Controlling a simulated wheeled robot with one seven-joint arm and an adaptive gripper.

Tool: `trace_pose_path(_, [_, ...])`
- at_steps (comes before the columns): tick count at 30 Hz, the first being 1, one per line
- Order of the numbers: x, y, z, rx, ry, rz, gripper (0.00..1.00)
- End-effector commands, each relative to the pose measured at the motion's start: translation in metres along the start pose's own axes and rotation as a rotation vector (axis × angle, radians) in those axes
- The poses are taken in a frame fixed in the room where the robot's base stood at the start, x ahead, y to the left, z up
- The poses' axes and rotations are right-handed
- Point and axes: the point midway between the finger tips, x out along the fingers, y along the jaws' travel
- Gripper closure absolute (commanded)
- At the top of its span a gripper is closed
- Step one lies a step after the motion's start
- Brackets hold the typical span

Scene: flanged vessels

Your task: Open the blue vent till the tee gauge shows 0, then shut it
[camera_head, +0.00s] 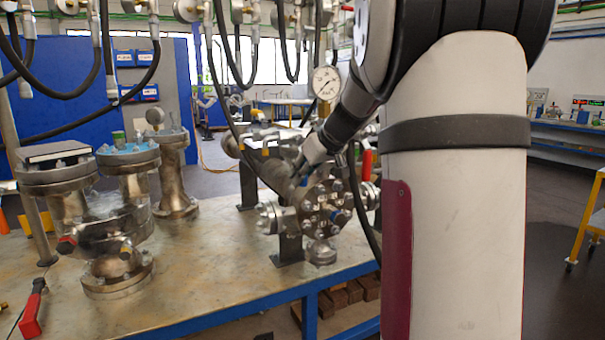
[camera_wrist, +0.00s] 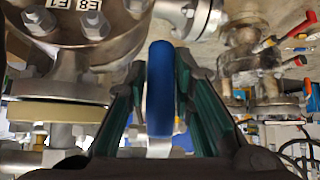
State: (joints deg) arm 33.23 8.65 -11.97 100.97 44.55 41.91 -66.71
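The blue vent handle (camera_wrist: 160,95) stands upright in the middle of the wrist view, between the two green-padded fingers of my gripper (camera_wrist: 160,70). The fingertips lie close against it on both sides and the gripper looks shut on it. In the head view my gripper (camera_head: 301,168) reaches down to the metal piping (camera_head: 268,172) of the tee assembly; the handle is mostly hidden there. A round white gauge (camera_head: 326,82) stands above the piping, just left of my arm. Its needle is too small to read surely.
Flanged vessels (camera_head: 176,180) stand on the left of the metal table (camera_head: 190,285). A red-handled tool (camera_head: 31,312) lies at the table's left front. Black hoses (camera_head: 100,70) hang across the top left. A bolted flange (camera_head: 326,208) sits beside my gripper. Red-handled valves (camera_wrist: 265,45) show at right in the wrist view.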

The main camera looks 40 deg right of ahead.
Motion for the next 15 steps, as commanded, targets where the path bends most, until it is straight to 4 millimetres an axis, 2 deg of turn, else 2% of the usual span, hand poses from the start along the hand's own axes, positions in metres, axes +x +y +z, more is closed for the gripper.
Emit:
trace_pose_path(11, [-0.002,0.000,-0.001,0.003,0.003,0.001,0.61])
trace_pose_path(15, [-0.014,0.001,-0.002,0.003,0.006,0.002,0.61])
